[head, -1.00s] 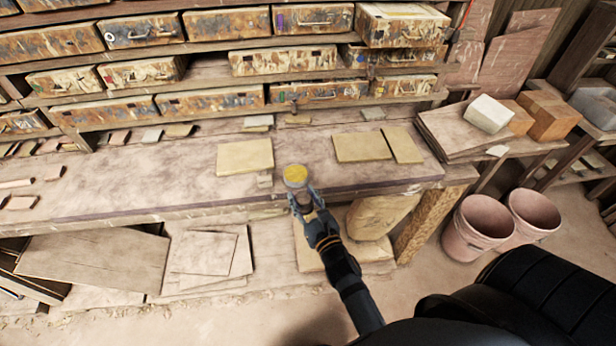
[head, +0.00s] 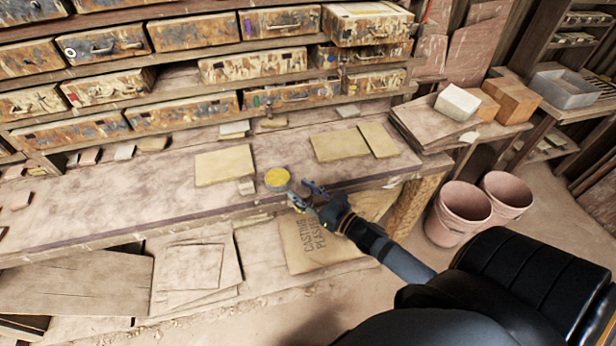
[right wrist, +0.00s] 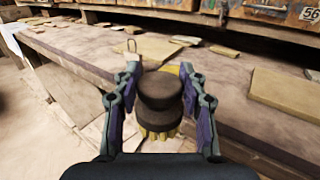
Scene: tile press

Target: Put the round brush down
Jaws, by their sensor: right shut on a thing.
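My right gripper (head: 306,195) is by the bench's front edge in the head view, shut on the round brush. In the right wrist view the brush (right wrist: 160,92) has a dark round body and yellow bristles at its lower end in the picture. It stands between the two fingers (right wrist: 160,78). In the head view the brush is small and hard to make out. I cannot tell whether it touches the bench (head: 130,200). My left gripper is not in view.
A round yellow-topped thing (head: 277,178) is on the bench just left of my gripper. Yellowish tiles (head: 224,165) (head: 340,145) lie behind. The bench's left part is mostly clear. Shelves with drawers (head: 190,32) rise behind; pink buckets (head: 462,208) stand right.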

